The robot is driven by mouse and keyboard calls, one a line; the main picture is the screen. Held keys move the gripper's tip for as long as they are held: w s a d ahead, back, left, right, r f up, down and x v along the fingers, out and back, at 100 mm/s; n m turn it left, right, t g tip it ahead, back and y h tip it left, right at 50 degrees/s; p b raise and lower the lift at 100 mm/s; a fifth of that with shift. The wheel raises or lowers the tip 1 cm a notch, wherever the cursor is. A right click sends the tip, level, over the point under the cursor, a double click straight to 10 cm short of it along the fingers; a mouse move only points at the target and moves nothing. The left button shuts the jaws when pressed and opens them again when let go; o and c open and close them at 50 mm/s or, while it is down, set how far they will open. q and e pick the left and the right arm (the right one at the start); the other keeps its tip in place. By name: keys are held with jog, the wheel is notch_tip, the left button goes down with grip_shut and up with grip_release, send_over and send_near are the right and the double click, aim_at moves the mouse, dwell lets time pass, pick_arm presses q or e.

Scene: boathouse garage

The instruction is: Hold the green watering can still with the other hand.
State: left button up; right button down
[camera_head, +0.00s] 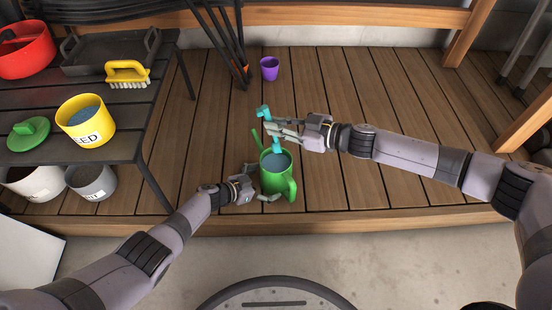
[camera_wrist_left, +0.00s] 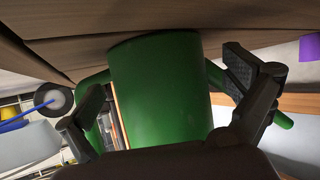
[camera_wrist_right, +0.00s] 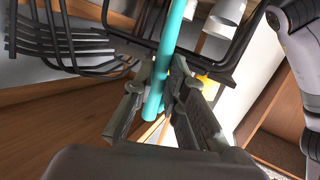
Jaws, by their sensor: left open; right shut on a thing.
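The green watering can (camera_head: 275,183) stands upright on the wooden deck, its spout toward the back left and its handle toward the front right. Dark bluish contents show in its top. My left gripper (camera_head: 260,184) is open low at the can's left side. In the left wrist view the can's body (camera_wrist_left: 160,95) lies between the spread fingers; I cannot tell whether they touch it. My right gripper (camera_head: 272,129) is shut on a teal rod-like thing (camera_head: 263,111) with a bent top, above the can. The rod also shows between the fingers in the right wrist view (camera_wrist_right: 165,60). Its lower end is at the can's mouth.
A purple cup (camera_head: 269,68) stands on the deck behind. A dark slatted table (camera_head: 150,95) at the left holds a yellow bucket (camera_head: 86,121), a green lid (camera_head: 29,133), a yellow brush (camera_head: 127,73), a tray and a red pot. The deck right of the can is clear.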

pick_arm(q)
jog(key=v, duration=1)
jog(key=shift+s, duration=0.15)
jog(key=shift+s+a+r, duration=0.3)
jog(key=shift+a+r, duration=0.05)
jog(key=shift+a, duration=0.05)
